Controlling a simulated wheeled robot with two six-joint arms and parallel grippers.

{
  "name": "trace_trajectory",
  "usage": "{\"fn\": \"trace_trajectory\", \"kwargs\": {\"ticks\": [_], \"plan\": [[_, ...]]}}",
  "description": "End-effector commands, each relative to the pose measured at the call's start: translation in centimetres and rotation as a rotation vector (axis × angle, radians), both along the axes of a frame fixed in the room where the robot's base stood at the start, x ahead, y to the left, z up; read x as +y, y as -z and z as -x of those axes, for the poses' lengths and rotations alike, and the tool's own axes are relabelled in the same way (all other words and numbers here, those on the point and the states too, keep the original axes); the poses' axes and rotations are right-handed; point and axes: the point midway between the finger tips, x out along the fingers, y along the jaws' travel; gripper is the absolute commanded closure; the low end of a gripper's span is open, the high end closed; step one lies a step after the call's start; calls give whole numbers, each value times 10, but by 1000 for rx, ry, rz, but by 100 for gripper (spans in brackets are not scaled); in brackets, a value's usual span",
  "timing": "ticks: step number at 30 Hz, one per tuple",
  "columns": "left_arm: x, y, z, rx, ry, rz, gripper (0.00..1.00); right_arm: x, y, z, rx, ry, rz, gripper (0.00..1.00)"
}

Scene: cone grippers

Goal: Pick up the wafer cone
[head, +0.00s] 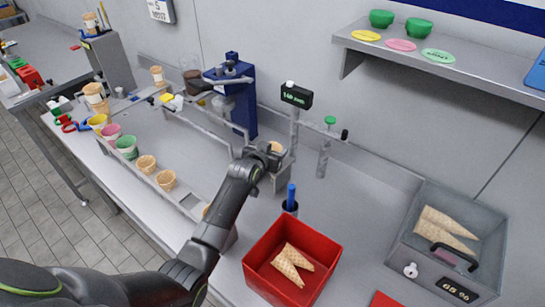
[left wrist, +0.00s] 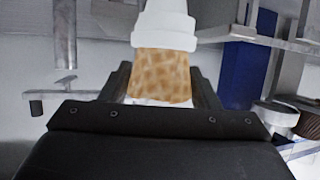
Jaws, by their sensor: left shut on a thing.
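My left gripper (head: 268,155) is at the metal stand near the middle of the counter, shut on a wafer cone (head: 277,147). Most of the cone is hidden by the gripper in the head view. In the left wrist view the tan, waffle-patterned cone (left wrist: 160,72) shows between the two dark fingers (left wrist: 160,98). A white stepped piece (left wrist: 165,28) is right above the cone; I cannot tell whether they touch. My right gripper is not in view.
A red bin (head: 262,250) with pointed cones stands in front. A grey bin (head: 405,235) with more cones is at right. A rack (head: 140,172) with several cups and cones is at left. A blue machine (head: 243,110) stands behind the arm.

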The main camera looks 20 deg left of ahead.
Motion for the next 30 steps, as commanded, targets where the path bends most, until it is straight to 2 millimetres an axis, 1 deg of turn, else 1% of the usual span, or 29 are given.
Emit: {"fn": "trace_trajectory", "kwargs": {"ticks": [5, 8, 11, 18, 21, 25, 30], "plan": [[0, 0, 0, 0, 0, 0, 54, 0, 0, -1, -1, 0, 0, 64], [0, -5, 0, -2, 0, 0, 54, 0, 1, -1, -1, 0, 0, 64], [0, -18, -1, -4, 0, 0, 54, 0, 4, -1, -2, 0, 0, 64], [0, -65, -1, -6, 0, 0, 54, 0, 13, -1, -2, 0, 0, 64], [0, -82, -1, -5, 1, -1, 54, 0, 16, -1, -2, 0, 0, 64], [0, -95, 0, -2, 0, -1, 54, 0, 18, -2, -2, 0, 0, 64], [0, -101, 0, 0, 0, 0, 54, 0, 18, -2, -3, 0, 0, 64]]}}
